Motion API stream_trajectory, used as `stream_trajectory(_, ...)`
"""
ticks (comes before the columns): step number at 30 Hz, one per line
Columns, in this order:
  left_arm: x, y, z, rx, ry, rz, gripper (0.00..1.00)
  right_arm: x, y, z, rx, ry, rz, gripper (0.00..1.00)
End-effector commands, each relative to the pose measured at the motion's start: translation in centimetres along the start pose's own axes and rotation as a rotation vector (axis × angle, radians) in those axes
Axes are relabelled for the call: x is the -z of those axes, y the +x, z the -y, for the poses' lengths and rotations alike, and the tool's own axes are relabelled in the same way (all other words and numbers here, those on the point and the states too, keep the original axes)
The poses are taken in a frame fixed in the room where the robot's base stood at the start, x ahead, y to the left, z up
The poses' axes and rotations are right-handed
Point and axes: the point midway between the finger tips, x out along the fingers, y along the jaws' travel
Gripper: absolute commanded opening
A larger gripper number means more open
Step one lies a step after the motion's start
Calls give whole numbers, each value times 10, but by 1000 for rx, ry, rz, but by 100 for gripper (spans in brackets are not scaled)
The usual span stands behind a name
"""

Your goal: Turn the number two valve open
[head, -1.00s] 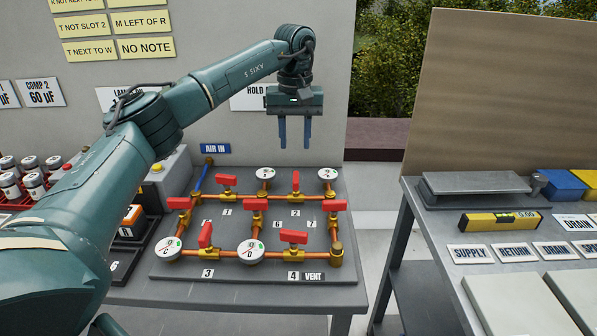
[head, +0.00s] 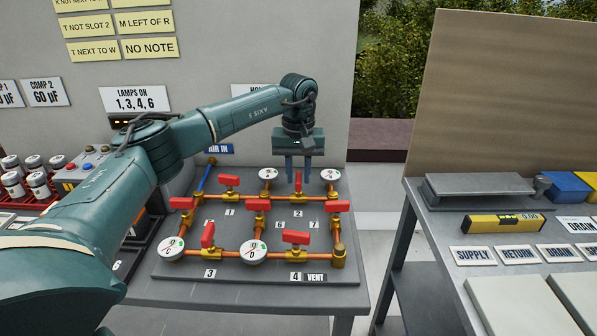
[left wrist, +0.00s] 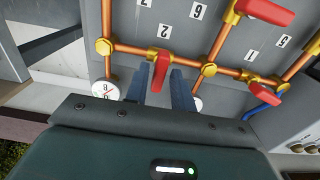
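The number two valve is a small red handle (head: 298,181) on a brass body in the top pipe run of the grey panel, above the "2" label (head: 297,213). The handle also shows in the left wrist view (left wrist: 160,72), with its brass body (left wrist: 156,55) beside it. My left gripper (head: 298,178) points down over this valve, open and empty. Its two blue fingers (left wrist: 161,84) lie on either side of the handle. I cannot tell whether they touch it. My right gripper is not in view.
Several other red-handled valves, such as valve one (head: 229,181), and round gauges, such as gauge A (head: 268,174), crowd the panel (head: 200,272). A wall stands behind. A second bench (head: 440,222) stands right, across a gap.

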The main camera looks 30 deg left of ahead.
Motion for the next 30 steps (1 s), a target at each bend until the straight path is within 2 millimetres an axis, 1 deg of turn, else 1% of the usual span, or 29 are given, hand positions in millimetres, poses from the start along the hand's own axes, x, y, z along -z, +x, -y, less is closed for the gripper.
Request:
stream_trajectory(1, 0, 0, 0, 0, 0, 0, 21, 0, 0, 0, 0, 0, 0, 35)
stream_trajectory(9, 0, 0, 0, 0, 0, 0, 0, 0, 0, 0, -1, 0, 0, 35)
stream_trajectory(20, 0, -1, 0, 0, -23, 1, 0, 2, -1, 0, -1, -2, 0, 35)
stream_trajectory(26, 0, -2, 0, 1, -113, 1, 0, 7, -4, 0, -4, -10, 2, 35)
stream_trajectory(30, 0, -3, 0, 1, -218, 1, 0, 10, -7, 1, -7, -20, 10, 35)
